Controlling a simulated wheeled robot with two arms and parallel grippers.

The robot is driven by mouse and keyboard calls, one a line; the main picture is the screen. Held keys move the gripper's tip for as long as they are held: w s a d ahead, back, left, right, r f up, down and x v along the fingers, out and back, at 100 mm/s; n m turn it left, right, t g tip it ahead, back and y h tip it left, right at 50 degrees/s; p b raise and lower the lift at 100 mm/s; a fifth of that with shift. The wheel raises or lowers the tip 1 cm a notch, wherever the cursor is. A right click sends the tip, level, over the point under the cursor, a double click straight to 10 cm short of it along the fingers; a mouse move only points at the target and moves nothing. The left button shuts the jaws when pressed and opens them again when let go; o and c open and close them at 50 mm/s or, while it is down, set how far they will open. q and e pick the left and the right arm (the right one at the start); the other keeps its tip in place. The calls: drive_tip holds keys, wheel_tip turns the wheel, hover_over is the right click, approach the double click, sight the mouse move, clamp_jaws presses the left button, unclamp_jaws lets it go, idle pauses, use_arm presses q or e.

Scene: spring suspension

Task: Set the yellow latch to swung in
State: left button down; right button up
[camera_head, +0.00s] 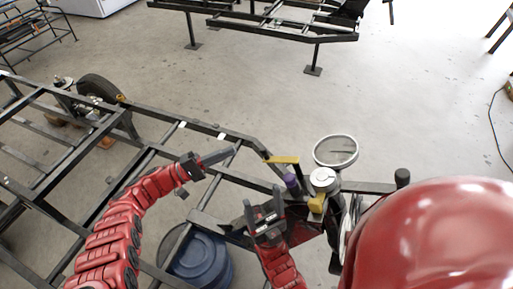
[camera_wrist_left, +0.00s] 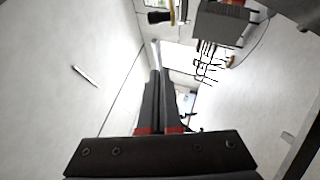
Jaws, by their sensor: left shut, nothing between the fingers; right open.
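A flat yellow bar (camera_head: 283,160), which looks like the yellow latch, lies near the corner of the black frame (camera_head: 240,139) in the head view. A purple knob (camera_head: 292,182) sits just below it. My left gripper (camera_head: 236,149) is shut and empty, left of the yellow bar and apart from it, its fingers pointing right. The left wrist view shows its closed fingers (camera_wrist_left: 157,75) with nothing between them; the latch is not visible there. My right gripper (camera_head: 263,203) is open and empty, below and left of the purple knob, fingers pointing up.
A yellow block (camera_head: 316,204), a silver round cap (camera_head: 323,179) and a round mirror-like disc (camera_head: 336,151) stand right of the latch. A large red rounded body (camera_head: 440,240) fills the lower right. A blue drum (camera_head: 202,262) is below the frame.

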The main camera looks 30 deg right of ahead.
use_arm(q)
drive_tip(key=shift+d+r, duration=0.1)
idle(0.3)
drive_tip(key=s+d+r+p, duration=0.3)
drive_tip(key=s+d+p, duration=0.2)
drive_tip(key=d+p, duration=0.1)
drive_tip(key=shift+s+d+r+p, duration=0.15)
drive_tip(key=shift+d+r+p, duration=0.1)
drive_tip(key=shift+d+p, duration=0.2)
idle(0.3)
